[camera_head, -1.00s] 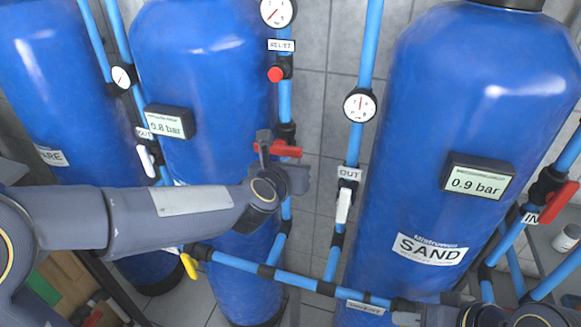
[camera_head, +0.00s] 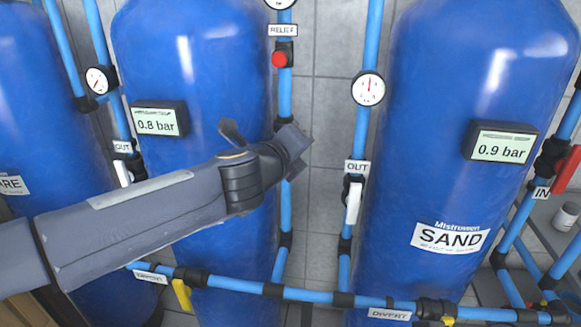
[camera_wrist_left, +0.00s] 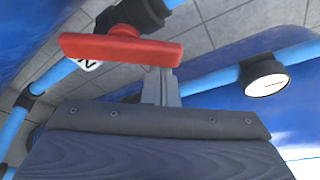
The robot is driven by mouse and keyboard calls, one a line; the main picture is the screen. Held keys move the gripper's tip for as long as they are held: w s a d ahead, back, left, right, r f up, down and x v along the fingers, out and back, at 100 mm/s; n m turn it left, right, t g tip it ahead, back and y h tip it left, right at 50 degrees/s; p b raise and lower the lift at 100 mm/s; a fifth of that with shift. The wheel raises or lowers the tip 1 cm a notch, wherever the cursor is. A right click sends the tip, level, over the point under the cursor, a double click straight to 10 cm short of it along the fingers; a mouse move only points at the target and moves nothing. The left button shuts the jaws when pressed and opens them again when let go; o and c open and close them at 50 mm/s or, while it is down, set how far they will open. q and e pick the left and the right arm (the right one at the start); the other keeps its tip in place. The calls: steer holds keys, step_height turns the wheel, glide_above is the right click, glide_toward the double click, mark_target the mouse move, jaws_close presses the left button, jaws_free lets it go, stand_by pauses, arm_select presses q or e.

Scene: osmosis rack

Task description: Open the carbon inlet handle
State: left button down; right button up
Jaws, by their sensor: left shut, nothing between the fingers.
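The red handle (camera_wrist_left: 120,50) lies across the upper part of the left wrist view, on a black valve body (camera_wrist_left: 135,12). In the head view it is hidden behind my left gripper (camera_head: 298,145), which is in front of the blue pipe beside the tank reading 0.8 bar. In the wrist view the fingers of my left gripper (camera_wrist_left: 161,86) are together, with nothing between them. Their ends reach the lower edge of the handle, right of its middle; I cannot tell whether they touch it. My right gripper is not in view.
The blue SAND tank (camera_head: 465,105) stands right, with a red inlet handle (camera_head: 566,170). A white outlet handle (camera_head: 353,203) and gauge (camera_head: 368,88) are on the middle pipe. The red relief knob (camera_head: 279,58) is above my left gripper. A yellow handle (camera_head: 182,294) is low on the left.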

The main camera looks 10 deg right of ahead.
arm_select(q)
steer(key=n+b, duration=0.1)
steer(key=b, duration=0.1)
steer(key=a+r+n+h+b, duration=0.1)
steer(key=n+b, duration=0.1)
steer(key=b, duration=0.1)
steer(key=a+r+n+t+b, duration=0.1)
steer(key=n+b, duration=0.1)
steer(key=shift+w+h, duration=0.35)
steer(key=shift+h, duration=0.05)
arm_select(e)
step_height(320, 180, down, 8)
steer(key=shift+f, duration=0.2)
